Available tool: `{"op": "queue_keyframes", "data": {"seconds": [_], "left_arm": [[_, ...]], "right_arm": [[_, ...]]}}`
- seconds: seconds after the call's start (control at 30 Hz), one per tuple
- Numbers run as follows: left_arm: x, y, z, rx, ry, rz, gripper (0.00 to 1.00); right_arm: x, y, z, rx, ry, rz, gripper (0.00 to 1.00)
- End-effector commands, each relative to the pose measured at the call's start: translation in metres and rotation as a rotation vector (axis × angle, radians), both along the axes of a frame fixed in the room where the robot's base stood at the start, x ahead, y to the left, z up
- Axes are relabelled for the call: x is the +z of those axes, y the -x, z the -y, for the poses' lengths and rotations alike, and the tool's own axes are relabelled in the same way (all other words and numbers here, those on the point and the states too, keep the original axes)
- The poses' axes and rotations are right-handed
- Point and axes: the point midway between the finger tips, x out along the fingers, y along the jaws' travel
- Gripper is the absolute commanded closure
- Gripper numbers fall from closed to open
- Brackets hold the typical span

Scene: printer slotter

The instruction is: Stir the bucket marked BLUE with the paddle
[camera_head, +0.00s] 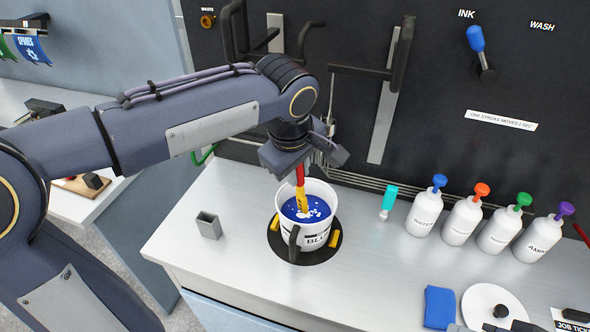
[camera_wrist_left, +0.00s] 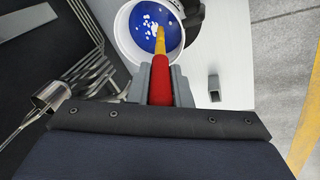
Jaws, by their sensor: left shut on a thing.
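The white bucket marked BLUE (camera_head: 318,238) stands on a round black base on the counter. It holds blue liquid with white blobs on its surface, and it also shows in the left wrist view (camera_wrist_left: 125,48). My left gripper (camera_head: 298,168) is above the bucket, shut on the red handle of the paddle (camera_head: 301,197). The paddle's yellow lower part reaches down into the blue liquid, and its end is hidden there. In the left wrist view the paddle (camera_wrist_left: 160,75) sits between the two grey fingers. My right gripper is not in view.
A small grey square holder (camera_head: 209,226) stands left of the bucket. A teal-handled tool (camera_head: 389,200) and several white bottles (camera_head: 461,220) stand to the right. A blue cloth (camera_head: 439,307) and a white plate (camera_head: 484,300) lie at the front right. A wire rack runs behind the bucket.

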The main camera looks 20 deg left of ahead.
Motion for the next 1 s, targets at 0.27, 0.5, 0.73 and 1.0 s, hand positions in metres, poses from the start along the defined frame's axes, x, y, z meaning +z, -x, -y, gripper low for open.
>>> {"op": "queue_keyframes", "data": {"seconds": [0.27, 0.5, 0.73, 1.0], "left_arm": [[-0.031, -0.008, 0.0, 0.0, 0.0, 0.0, 1.0], [-0.054, -0.015, 0.0, 0.0, 0.0, -0.001, 1.0], [-0.076, -0.021, 0.001, 0.0, 0.0, 0.0, 1.0], [-0.098, -0.027, 0.001, 0.0, 0.0, -0.001, 1.0]], "right_arm": [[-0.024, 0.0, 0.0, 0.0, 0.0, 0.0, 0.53], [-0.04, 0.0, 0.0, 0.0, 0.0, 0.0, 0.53], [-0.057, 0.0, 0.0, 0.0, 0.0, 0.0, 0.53], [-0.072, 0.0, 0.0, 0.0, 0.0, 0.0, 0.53]]}}
